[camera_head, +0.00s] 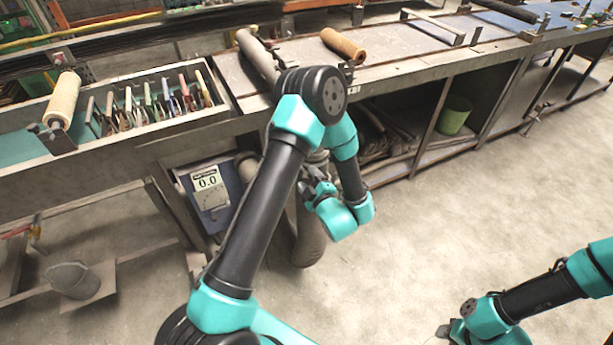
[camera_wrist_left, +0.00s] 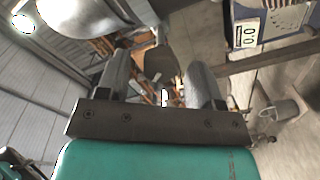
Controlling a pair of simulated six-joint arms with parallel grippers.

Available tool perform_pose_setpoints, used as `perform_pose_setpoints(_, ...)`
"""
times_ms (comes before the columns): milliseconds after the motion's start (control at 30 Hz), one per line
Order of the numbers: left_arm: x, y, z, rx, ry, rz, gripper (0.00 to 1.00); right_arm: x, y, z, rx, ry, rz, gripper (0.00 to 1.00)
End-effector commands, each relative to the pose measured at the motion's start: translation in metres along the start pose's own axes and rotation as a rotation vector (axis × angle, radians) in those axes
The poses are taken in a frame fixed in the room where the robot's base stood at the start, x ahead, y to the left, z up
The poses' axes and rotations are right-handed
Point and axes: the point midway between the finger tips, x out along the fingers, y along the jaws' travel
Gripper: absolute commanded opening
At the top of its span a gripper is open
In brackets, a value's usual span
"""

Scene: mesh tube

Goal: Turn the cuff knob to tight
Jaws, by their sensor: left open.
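My left gripper (camera_head: 313,184) is in front of the bench, to the right of a blue box (camera_head: 207,198) with a display reading 0.0. In the left wrist view the two fingers of my left gripper (camera_wrist_left: 158,75) stand apart with nothing clearly held. The blue box with the 0.0 display (camera_wrist_left: 248,32) is at the top right there. A grey-brown tube (camera_head: 308,243) hangs behind and below my left gripper. I cannot make out the cuff knob for certain; my left arm hides part of this area. My right gripper (camera_head: 447,332) is partly in view at the bottom edge.
A long metal bench (camera_head: 395,55) runs across the back. On it are a tray of several tools (camera_head: 150,102) and a brown roll (camera_head: 343,46). A green bin (camera_head: 454,115) is on its lower shelf. A grey bucket (camera_head: 72,281) stands at lower left. The right floor is clear.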

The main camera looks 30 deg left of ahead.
Motion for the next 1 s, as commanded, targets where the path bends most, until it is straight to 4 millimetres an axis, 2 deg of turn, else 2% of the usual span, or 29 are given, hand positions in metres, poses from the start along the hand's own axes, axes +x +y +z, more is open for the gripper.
perform_pose_setpoints(200,0.017,0.0,0.0,0.0,0.0,0.001,0.6,0.0,0.0,0.0,0.0,0.0,0.0,0.43)
perform_pose_setpoints(500,0.019,0.0,0.0,0.0,-0.001,0.001,0.6,0.0,0.0,0.0,0.0,0.0,0.0,0.43)
perform_pose_setpoints(1000,0.018,0.0,0.0,0.0,0.0,0.001,0.13,0.0,0.0,0.0,0.0,0.0,0.0,0.43)
